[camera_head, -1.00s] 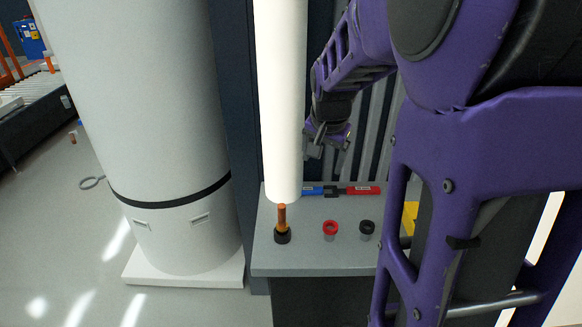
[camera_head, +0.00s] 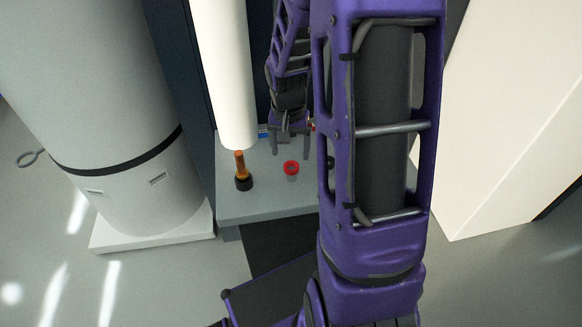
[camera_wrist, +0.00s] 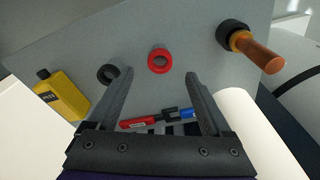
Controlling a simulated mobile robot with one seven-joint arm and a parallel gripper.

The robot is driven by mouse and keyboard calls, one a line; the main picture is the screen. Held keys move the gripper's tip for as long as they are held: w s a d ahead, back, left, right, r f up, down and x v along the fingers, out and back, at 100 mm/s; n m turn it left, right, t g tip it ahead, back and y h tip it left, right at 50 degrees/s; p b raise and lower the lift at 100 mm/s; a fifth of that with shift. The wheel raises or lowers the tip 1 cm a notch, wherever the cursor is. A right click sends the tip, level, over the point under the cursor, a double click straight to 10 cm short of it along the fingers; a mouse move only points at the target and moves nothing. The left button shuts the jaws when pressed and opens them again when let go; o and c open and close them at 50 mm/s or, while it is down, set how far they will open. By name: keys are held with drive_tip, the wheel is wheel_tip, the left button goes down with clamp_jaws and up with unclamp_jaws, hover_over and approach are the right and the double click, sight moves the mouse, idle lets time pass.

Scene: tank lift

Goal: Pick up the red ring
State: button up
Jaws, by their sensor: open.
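The red ring (camera_head: 291,168) lies on the grey table top, right of the orange-and-black tool. It also shows in the wrist view (camera_wrist: 160,60), just beyond the fingertips and between their lines. My gripper (camera_head: 290,153) is open and empty, with its fingers pointing down above the table behind the ring. In the wrist view my gripper (camera_wrist: 158,74) has its two fingers wide apart. The ring is not between the fingers.
A black ring (camera_wrist: 108,73) and a yellow bottle (camera_wrist: 62,95) lie to one side. The orange-handled tool (camera_head: 241,169) stands left of the red ring, below a white vertical tube (camera_head: 224,80). A large grey tank (camera_head: 95,110) stands left.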

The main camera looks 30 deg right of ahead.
sight(291, 169)
drive_tip(key=shift+w+d+f, duration=0.1)
drive_tip(key=shift+w+f, duration=0.05)
drive_tip(key=shift+f, duration=0.85)
drive_tip(key=shift+w+d+f, duration=0.15)
drive_tip(key=shift+f, duration=0.85)
drive_tip(key=shift+w+d+f, duration=0.1)
drive_tip(key=shift+w+f, duration=0.05)
drive_tip(key=shift+f, duration=0.85)
clamp_jaws()
drive_tip(key=shift+r, duration=0.1)
